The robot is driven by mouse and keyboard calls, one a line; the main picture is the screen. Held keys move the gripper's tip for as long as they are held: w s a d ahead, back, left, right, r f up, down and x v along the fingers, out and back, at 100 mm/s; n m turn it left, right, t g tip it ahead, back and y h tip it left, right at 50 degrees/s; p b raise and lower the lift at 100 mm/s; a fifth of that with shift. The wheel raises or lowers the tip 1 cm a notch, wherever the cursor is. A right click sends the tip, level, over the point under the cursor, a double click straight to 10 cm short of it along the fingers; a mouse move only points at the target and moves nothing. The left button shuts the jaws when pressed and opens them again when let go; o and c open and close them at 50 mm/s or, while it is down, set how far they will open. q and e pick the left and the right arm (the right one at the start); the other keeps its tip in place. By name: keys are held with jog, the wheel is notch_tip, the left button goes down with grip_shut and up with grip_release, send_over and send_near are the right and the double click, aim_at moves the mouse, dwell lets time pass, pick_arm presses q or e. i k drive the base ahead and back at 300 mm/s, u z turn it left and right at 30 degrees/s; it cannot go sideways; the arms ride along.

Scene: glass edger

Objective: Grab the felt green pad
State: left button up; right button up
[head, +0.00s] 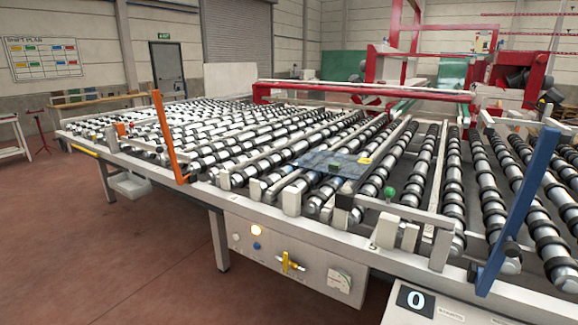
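A small dark green piece (335,167), which looks like the felt pad, lies on a bluish glass sheet (318,160) on the roller table, a little right of the picture's middle. It is small at this distance, so its texture cannot be told. A small yellow item (364,160) is just right of it, at the edge of the glass. Neither of my grippers is in view.
The roller conveyor (250,150) fills the middle. An orange post (168,138) and a blue post (519,212) stand at its front edge. A green knob (390,193) sits near the front rail. Open floor (80,240) lies at left.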

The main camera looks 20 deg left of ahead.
aim_at(336, 165)
jog(key=u, duration=2)
jog(key=i, duration=1.95)
jog(key=z, duration=1.85)
